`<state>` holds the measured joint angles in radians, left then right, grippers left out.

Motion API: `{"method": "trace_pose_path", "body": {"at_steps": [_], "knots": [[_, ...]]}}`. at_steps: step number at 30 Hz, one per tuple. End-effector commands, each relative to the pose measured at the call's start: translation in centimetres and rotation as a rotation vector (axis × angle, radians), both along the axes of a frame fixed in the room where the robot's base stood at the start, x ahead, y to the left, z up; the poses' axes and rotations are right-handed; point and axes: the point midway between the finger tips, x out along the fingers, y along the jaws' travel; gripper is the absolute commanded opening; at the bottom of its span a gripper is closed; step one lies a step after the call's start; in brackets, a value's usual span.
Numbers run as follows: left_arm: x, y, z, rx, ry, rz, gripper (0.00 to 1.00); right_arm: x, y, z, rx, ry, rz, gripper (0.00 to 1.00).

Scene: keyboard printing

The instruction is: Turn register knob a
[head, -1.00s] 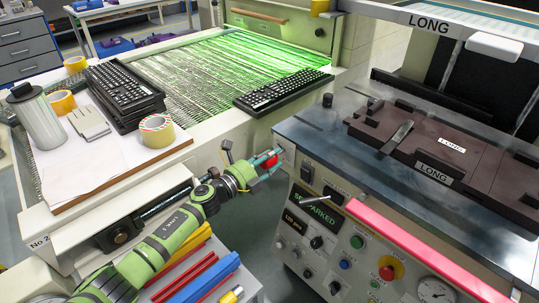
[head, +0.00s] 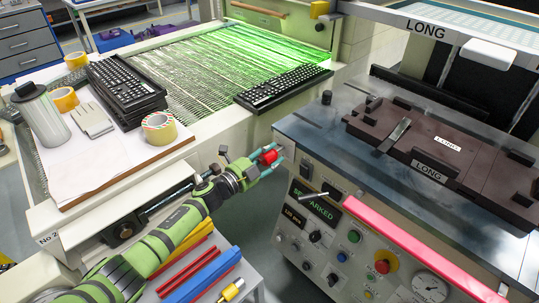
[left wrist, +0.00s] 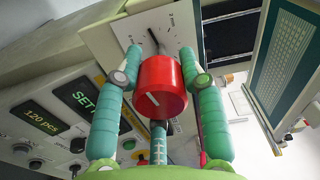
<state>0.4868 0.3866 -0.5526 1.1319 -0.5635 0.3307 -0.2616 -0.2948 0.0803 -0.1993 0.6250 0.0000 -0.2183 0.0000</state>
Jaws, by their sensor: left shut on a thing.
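A red round knob (left wrist: 162,86) with a white pointer line on its face fills the middle of the left wrist view. It also shows in the head view (head: 269,157), at the near left corner of the printing machine. My left gripper (left wrist: 160,58) is shut on it, one green finger along each side. A pale scale plate (left wrist: 120,38) with a thin dark pointer and mm marks lies behind the knob. In the head view my left gripper (head: 267,155) reaches the knob from the left. I cannot read a letter on the knob. My right gripper is not in view.
The machine's front panel (head: 290,240) has a lit display, switches, buttons and a gauge. A pink-red bar (head: 410,246) runs along its front edge. Keyboards (head: 283,88), tape rolls and a canister stand on the left bench. A cart with coloured bars (head: 200,275) is below my left arm.

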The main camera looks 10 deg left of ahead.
Motion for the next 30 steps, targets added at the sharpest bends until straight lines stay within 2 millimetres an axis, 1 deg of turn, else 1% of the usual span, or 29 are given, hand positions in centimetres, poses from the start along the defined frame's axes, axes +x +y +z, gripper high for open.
{"method": "trace_pose_path", "body": {"at_steps": [1, 11, 12, 13, 14, 25, 28, 30], "knots": [[-0.2, -0.4, -0.2, -0.003, 0.005, -0.009, 0.07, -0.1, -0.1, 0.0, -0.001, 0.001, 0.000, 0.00], [-0.2, -0.4, -0.2, -0.004, 0.005, -0.010, 0.07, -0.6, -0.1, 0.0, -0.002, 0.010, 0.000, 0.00], [-0.2, -0.4, -0.2, -0.004, 0.005, -0.010, 0.48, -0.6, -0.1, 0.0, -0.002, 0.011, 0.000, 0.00], [-0.2, -0.4, -0.2, -0.004, 0.004, -0.008, 0.60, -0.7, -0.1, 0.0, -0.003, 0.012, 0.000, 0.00], [-0.2, -0.4, -0.2, -0.004, 0.004, -0.008, 0.65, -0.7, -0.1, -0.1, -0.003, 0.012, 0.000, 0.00], [-0.2, 0.0, -0.1, -0.003, 0.003, -0.002, 0.65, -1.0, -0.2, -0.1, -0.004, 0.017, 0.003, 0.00], [-0.9, 0.5, -0.2, -0.002, 0.004, -0.001, 0.65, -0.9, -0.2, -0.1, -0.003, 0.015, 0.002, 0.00], [-1.7, 1.1, -0.2, -0.002, 0.004, 0.000, 0.65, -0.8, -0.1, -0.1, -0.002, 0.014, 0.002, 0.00]]}}
